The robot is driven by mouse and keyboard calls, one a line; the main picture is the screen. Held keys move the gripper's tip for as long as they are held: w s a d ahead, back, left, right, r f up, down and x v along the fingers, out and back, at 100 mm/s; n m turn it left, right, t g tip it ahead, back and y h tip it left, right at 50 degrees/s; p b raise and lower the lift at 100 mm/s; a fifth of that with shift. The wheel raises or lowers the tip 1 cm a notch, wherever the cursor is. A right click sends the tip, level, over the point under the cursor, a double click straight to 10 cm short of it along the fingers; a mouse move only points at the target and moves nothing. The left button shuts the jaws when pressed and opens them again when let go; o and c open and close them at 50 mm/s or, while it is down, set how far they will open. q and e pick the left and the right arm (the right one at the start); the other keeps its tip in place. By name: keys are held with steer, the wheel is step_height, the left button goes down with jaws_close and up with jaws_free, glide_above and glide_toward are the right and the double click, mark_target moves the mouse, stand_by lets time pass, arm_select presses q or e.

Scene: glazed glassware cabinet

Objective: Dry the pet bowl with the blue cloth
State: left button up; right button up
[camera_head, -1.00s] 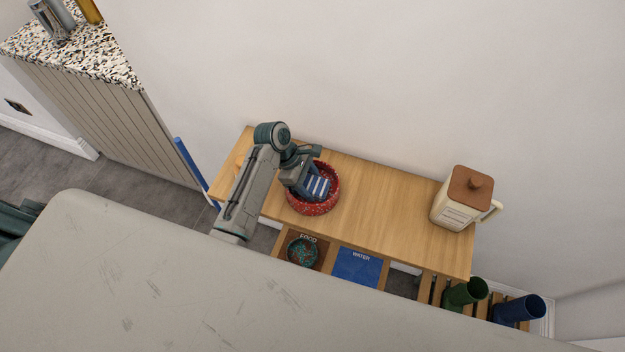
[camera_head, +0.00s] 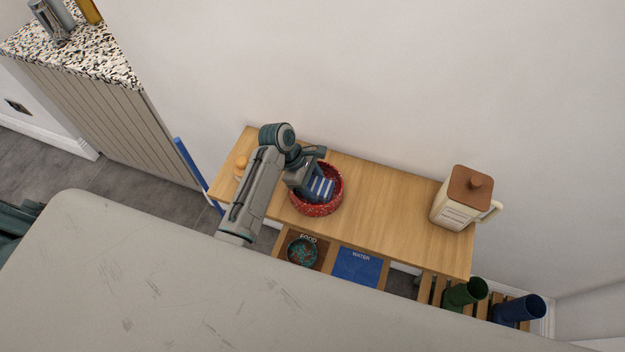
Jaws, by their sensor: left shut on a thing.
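The pet bowl (camera_head: 318,210) is red with pale speckles and stands on the wooden bench top, left of its middle. My left gripper (camera_head: 306,184) reaches down into the bowl from above and is shut on the blue cloth (camera_head: 321,188), which has white stripes. The cloth is inside the bowl; the gripper hides part of it and of the bowl's inside. I cannot tell exactly where the cloth touches the bowl. My right gripper is out of view.
A cream canister (camera_head: 453,203) with a brown lid stands on the bench's right end. Below are a teal bowl (camera_head: 302,251) by the FOOD label and a blue WATER mat (camera_head: 357,266). Green (camera_head: 464,293) and blue (camera_head: 518,309) boots stand lower right. The bench between bowl and canister is clear.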

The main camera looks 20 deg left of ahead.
arm_select(q)
steer(key=shift+a, duration=0.75)
steer(key=shift+d, duration=0.75)
steer(key=shift+a+f, duration=0.1)
steer(key=shift+a, duration=0.65)
steer(key=shift+s+d, duration=0.1)
steer(key=shift+d, duration=0.6)
steer(key=shift+a, duration=0.65)
steer(key=shift+d, duration=0.7)
steer(key=shift+a, duration=0.75)
steer(key=shift+d, duration=0.8)
stand_by(0.3)
